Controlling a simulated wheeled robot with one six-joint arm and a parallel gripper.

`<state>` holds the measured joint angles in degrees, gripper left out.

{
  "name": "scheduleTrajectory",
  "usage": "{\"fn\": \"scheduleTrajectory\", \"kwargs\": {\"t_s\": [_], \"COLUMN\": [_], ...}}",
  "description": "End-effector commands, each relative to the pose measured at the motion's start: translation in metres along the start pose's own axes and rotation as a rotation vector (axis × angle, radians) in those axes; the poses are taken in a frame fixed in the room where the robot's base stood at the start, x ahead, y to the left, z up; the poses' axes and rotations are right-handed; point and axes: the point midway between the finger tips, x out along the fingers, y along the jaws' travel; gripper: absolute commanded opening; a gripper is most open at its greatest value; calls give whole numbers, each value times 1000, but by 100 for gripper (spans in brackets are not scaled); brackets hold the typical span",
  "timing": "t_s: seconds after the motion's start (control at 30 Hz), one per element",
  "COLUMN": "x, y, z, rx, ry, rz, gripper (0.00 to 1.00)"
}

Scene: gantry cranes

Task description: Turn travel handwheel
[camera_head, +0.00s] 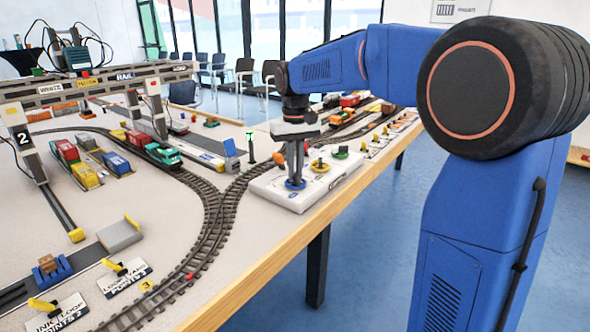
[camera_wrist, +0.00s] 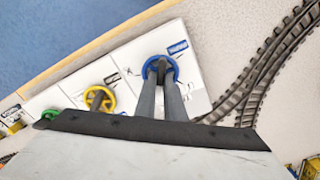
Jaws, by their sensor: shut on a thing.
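A blue handwheel (camera_head: 287,184) sits on the near end of a white control panel (camera_head: 328,187) at the table's edge. In the wrist view the blue handwheel (camera_wrist: 148,66) shows as a ring around the fingertips. My gripper (camera_head: 296,179) points straight down and is shut on the middle of this wheel; the fingers (camera_wrist: 162,72) hide its hub. A yellow handwheel (camera_head: 319,168) and a green one (camera_head: 341,153) stand apart on the same panel. The labels beside the wheels are too small to read, so I cannot tell which is named travel.
Curved model track (camera_head: 228,205) runs left of the panel. A signal with a green light (camera_head: 250,136) stands just behind it. A gantry crane (camera_head: 97,85) spans the tracks at left. The wooden table edge (camera_head: 300,238) lies close in front; blue floor (camera_head: 375,230) is beyond.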

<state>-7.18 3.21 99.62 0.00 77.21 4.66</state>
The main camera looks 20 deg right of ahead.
Motion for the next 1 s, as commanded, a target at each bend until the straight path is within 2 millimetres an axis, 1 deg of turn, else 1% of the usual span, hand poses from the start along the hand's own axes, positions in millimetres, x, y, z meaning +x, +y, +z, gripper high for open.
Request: {"fn": "scheduleTrajectory", "kwargs": {"t_s": [0.53,0.57,0.6,0.63,0.9,1.0], "x": [-1,-1,-1,-1,-1,-4], "y": [0,0,0,0,0,0], "z": [-1,-1,-1,-1,0,0], "rx": [27,27,27,27,27,27], "ry": [4,4,4,3,2,2], "rz": [0,0,0,0,0,0], "gripper": [0,12,21,28,28,28]}}
